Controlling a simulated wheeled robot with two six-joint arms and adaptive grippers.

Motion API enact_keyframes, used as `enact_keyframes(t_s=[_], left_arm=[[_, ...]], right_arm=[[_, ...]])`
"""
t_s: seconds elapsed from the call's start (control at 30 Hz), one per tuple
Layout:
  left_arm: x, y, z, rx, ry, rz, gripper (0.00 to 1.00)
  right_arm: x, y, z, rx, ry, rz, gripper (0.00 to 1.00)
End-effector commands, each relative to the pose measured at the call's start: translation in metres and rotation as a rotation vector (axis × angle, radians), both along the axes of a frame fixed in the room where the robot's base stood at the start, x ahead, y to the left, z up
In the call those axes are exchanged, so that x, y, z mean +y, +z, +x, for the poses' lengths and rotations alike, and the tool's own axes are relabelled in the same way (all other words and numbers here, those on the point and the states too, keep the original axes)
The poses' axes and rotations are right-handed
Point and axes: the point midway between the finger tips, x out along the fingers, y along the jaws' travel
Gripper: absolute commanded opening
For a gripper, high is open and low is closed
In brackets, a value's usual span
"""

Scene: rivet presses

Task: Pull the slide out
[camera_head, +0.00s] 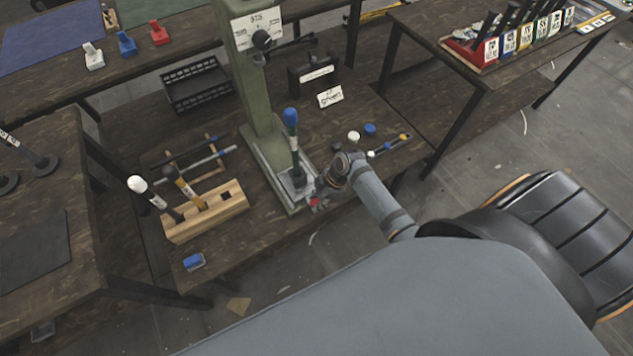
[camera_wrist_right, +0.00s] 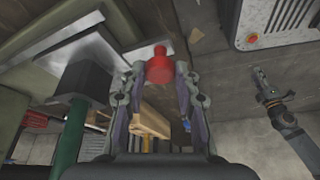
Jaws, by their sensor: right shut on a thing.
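The green press (camera_head: 262,110) stands on the dark bench. Its metal slide (camera_head: 290,190) lies low at the press base, with a red knob (camera_head: 314,202) at its front end. A tool with a blue top and dark green handle (camera_head: 294,150) stands upright over the slide. My right gripper (camera_head: 320,192) reaches in from the right.
A wooden block (camera_head: 208,212) holding two handled tools stands left of the press. A blue piece (camera_head: 193,261) lies at the bench's front edge. A small sign (camera_head: 330,97) and several small parts lie to the right.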

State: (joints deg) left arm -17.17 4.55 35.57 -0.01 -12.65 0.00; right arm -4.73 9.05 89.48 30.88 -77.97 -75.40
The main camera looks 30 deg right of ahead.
Motion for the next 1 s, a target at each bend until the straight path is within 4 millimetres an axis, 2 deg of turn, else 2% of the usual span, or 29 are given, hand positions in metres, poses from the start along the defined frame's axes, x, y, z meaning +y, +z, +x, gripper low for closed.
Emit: enact_keyframes(t_s=[0.07, 0.1, 0.27, 0.63, 0.77, 1.0], left_arm=[[0.000, 0.000, 0.000, 0.000, 0.000, 0.000, 0.40], [0.000, 0.000, 0.000, 0.000, 0.000, 0.000, 0.40], [0.000, 0.000, 0.000, -0.001, 0.000, 0.000, 0.40], [0.002, 0.000, -0.002, 0.002, 0.000, 0.002, 0.40], [0.001, 0.000, -0.001, 0.001, 0.000, 0.001, 0.40], [0.001, 0.000, -0.001, 0.001, 0.000, 0.001, 0.40]], right_arm=[[0.000, -0.002, -0.005, 0.014, 0.004, 0.001, 0.00], [0.000, -0.002, -0.005, 0.015, 0.004, 0.002, 0.32], [0.000, -0.002, -0.005, 0.013, 0.003, 0.001, 0.53], [-0.003, 0.005, -0.003, 0.007, 0.002, -0.001, 0.53], [-0.012, 0.027, -0.006, 0.006, 0.004, -0.003, 0.53], [-0.034, 0.080, -0.014, 0.008, 0.005, -0.005, 0.53]])
